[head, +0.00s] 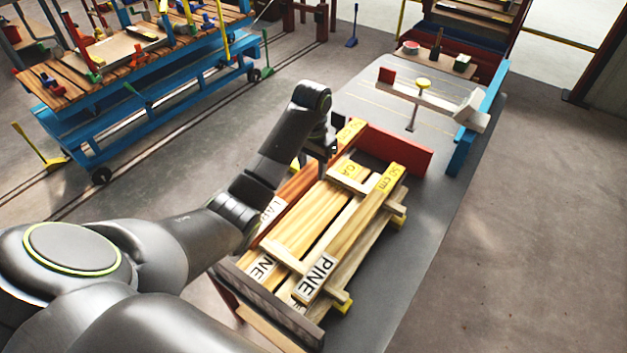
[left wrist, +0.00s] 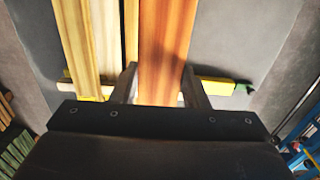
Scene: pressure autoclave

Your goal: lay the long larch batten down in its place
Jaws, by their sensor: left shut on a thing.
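The long larch batten (head: 292,188) is reddish-orange, with a white label starting "LA" and a yellow far end. It lies lengthwise along the left side of the batten stack. My left gripper (head: 326,158) is shut on it from above; in the left wrist view the larch batten (left wrist: 168,45) runs between the two fingers (left wrist: 160,80). Paler pine battens (head: 345,232) lie beside it, one marked "PINE" and "50 cm". A crosswise stick with a yellow end (left wrist: 217,86) passes beneath. Whether the larch batten touches it is unclear. My right gripper is out of view.
A red block (head: 398,150) stands at the stack's far end, and a dark board (head: 265,302) at its near end. Beyond is a pale frame with a yellow knob (head: 423,84) and a blue upright (head: 478,120). The grey tabletop (head: 425,235) is bare to the right.

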